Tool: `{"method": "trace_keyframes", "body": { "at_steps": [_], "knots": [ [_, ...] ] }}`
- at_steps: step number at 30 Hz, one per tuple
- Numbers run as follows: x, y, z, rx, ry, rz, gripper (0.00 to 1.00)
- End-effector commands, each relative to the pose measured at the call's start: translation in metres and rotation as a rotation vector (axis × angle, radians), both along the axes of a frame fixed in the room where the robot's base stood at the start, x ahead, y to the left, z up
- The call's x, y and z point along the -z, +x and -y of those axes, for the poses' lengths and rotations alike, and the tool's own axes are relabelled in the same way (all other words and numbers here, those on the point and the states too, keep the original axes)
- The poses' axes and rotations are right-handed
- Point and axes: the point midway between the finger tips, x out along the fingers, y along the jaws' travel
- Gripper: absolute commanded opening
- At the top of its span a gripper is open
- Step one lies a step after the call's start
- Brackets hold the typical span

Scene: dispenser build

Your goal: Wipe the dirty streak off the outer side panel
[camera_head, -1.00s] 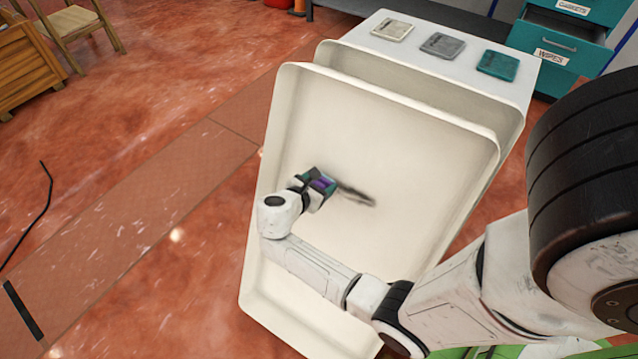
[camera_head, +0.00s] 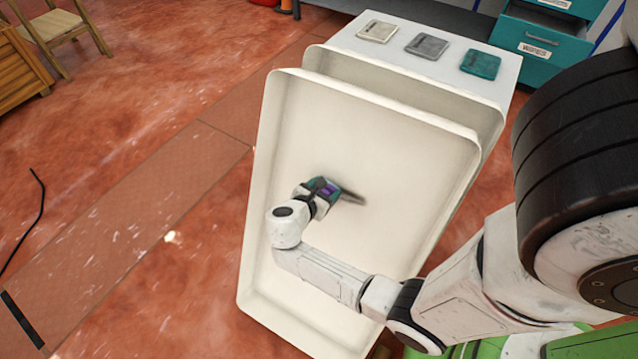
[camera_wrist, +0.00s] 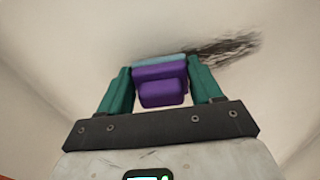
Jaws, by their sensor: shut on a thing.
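The outer side panel (camera_head: 405,160) is a large cream panel with raised rims, standing tilted in front of my arm. A dark streak (camera_head: 352,196) lies near its middle. In the wrist view the streak (camera_wrist: 228,48) shows as black scratchy marks behind and right of my gripper. My gripper (camera_head: 327,187) is at the left end of the streak. In the wrist view its teal fingers (camera_wrist: 160,85) are shut on a purple block with a light blue face (camera_wrist: 160,72). The block's far face is at or very close to the panel; contact cannot be told.
A second cream panel (camera_head: 400,90) stands just behind. On the white top behind lie a beige pad (camera_head: 378,32), a grey pad (camera_head: 427,45) and a teal pad (camera_head: 481,63). A teal drawer cabinet (camera_head: 540,45) stands at the back right. Red floor at left is mostly clear.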

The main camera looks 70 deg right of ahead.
Motion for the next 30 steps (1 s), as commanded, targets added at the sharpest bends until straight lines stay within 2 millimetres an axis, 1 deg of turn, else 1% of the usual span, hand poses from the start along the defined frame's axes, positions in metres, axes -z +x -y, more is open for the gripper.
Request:
{"method": "trace_keyframes", "body": {
  "at_steps": [5, 15, 23, 30],
  "knots": [
    [-0.001, -0.006, -0.001, 0.0, 0.0, -0.001, 0.21],
    [-0.001, -0.032, -0.005, -0.001, 0.0, -0.002, 0.21],
    [0.001, -0.041, -0.007, -0.001, 0.0, -0.002, 0.21],
    [0.0, -0.06, -0.01, 0.001, 0.0, -0.004, 0.21]
  ]
}}
